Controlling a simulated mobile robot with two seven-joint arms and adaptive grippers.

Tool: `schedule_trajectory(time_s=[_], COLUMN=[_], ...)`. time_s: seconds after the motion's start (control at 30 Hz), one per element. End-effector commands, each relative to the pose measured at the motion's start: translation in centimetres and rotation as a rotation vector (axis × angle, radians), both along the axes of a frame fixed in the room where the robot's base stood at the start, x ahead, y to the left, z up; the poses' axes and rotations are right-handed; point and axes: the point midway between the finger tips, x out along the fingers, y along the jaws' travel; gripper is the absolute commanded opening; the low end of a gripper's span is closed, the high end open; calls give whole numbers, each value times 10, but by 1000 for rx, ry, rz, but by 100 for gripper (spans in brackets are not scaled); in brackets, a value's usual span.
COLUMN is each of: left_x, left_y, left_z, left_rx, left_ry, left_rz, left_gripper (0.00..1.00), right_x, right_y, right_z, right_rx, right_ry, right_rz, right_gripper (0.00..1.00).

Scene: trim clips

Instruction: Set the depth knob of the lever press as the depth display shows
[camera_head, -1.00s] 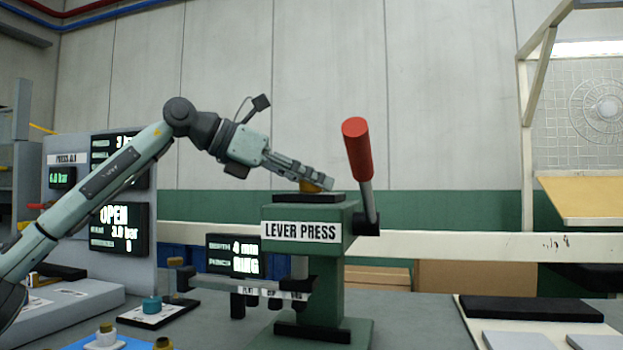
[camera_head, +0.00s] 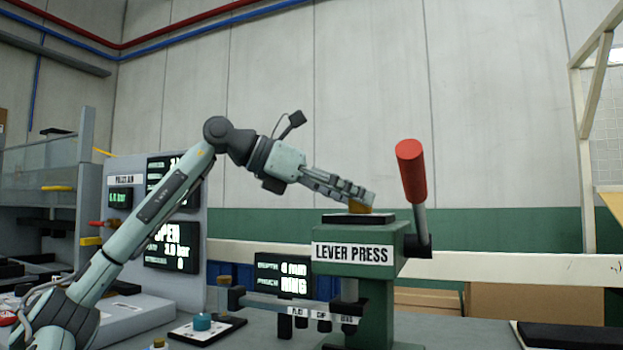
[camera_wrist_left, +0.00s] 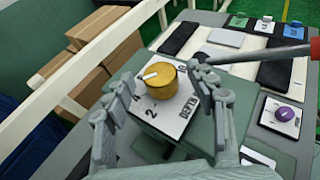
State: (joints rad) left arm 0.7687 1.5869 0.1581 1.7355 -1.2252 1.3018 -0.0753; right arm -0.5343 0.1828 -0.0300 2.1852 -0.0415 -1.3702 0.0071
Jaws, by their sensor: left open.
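The green lever press (camera_head: 372,282) stands on the bench with a red-handled lever (camera_head: 411,172) at its right. Its yellow depth knob (camera_head: 359,208) sits on top and also shows in the left wrist view (camera_wrist_left: 160,86). A white mark on the knob points toward the left in that view; "4" and "2" are readable on the dial plate (camera_wrist_left: 172,119). The depth display (camera_head: 283,276) reads 4 mm, with punch RING below. My left gripper (camera_head: 366,201) is open at the knob, fingers on either side, with visible gaps in the wrist view. My right gripper is not in view.
A panel with several displays (camera_head: 172,245) stands left of the press, one reading OPEN. A teal knob (camera_head: 202,321) on a small plate is on the bench before it. In the wrist view, a purple knob (camera_wrist_left: 285,113) and cardboard boxes (camera_wrist_left: 92,62) lie around the press.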

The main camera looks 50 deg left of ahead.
Motion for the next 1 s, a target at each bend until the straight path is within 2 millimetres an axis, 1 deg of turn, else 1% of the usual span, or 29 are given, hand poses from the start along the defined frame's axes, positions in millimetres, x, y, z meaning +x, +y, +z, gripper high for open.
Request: schedule_trajectory(time_s=[0.03, 0.2, 0.3, 0.4, 0.6, 1.0], left_x=[-8, -41, -58, -71, -83, -84], left_y=[2, 17, 24, 30, 34, 35], left_z=[7, 19, 27, 32, 37, 37], left_rx=[-5, -3, -1, -1, 0, 0], left_ry=[-11, -3, -2, -1, 0, 0], left_rz=[-5, -1, 1, 2, 0, 0], left_gripper=[56, 56, 56, 56, 56, 56], right_x=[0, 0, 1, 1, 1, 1], right_y=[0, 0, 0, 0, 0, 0], right_z=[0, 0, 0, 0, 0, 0], right_rx=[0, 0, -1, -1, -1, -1], right_ry=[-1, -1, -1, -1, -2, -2], right_rz=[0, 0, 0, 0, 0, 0], right_gripper=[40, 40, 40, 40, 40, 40])
